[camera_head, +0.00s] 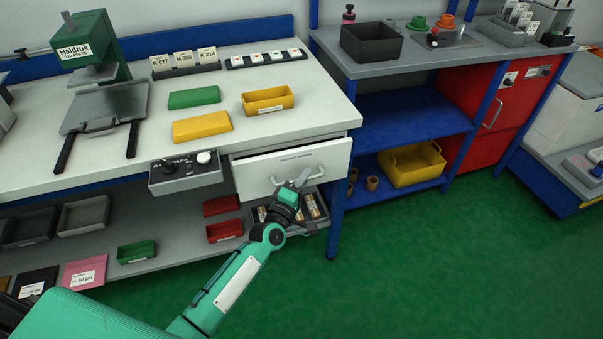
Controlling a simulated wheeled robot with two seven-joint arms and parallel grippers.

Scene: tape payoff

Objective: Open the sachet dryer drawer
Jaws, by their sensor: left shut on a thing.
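A white drawer (258,178) sits under the right end of the white bench. Its front has a small label, too small to read, and a bar handle (317,172). My left gripper (301,179) reaches up to this front from below and is shut on the handle, covering part of it. A narrow dark strip shows along the drawer's top edge, but I cannot tell whether it stands slightly out. The inside of the drawer is hidden. My right gripper is not in view.
A grey control box (186,175) juts from the bench edge left of the drawer. A blue bench leg (336,222) stands close right of it. Below are a lower shelf with red bins (224,231) and a tray of brown rolls (312,207). Green floor in front is clear.

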